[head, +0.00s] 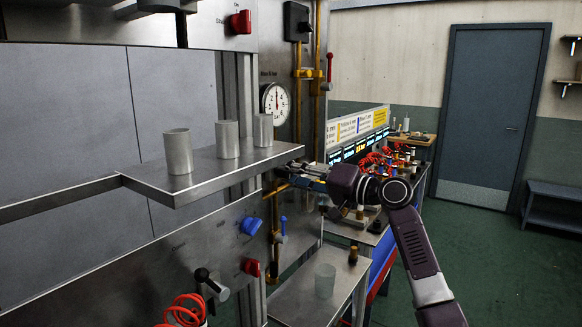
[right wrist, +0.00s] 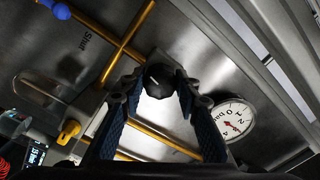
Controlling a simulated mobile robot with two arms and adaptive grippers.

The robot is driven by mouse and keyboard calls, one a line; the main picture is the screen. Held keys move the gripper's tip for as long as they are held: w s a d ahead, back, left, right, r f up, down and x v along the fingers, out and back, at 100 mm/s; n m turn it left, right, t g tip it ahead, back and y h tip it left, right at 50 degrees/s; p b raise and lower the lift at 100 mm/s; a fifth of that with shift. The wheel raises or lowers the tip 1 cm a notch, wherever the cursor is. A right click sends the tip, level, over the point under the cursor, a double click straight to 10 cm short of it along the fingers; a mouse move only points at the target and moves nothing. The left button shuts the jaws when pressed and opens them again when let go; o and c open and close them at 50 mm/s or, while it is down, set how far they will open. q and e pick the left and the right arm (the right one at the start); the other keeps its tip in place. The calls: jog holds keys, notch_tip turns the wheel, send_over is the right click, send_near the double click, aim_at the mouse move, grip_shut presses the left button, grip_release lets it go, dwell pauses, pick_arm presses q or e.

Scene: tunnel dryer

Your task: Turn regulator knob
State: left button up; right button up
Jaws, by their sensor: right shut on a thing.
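The regulator knob (right wrist: 160,78) is a dark, faceted knob with a light mark on its face, on a metal panel beside brass pipes in the right wrist view. My right gripper (right wrist: 156,88) has its two blue-padded fingers on either side of the knob and is shut on it. In the head view my right gripper (head: 292,172) reaches left to the panel by the shelf's right end. The knob cannot be made out there. A round pressure gauge (head: 276,100) sits above the gripper; it also shows in the right wrist view (right wrist: 225,122). My left gripper is not in view.
A metal shelf (head: 150,176) with three grey cups juts out left of my gripper. A blue knob (head: 250,225) and red knob (head: 251,267) sit lower on the panel. A low table (head: 300,300) with a translucent cup stands below. Green floor is open at right.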

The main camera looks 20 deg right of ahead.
jog(key=shift+r+m+p, duration=0.15)
jog(key=shift+m+p, duration=2.35)
jog(key=shift+m, duration=0.9)
jog(key=o, duration=1.2)
jog(key=shift+c, duration=0.2)
jog(key=v, duration=1.2)
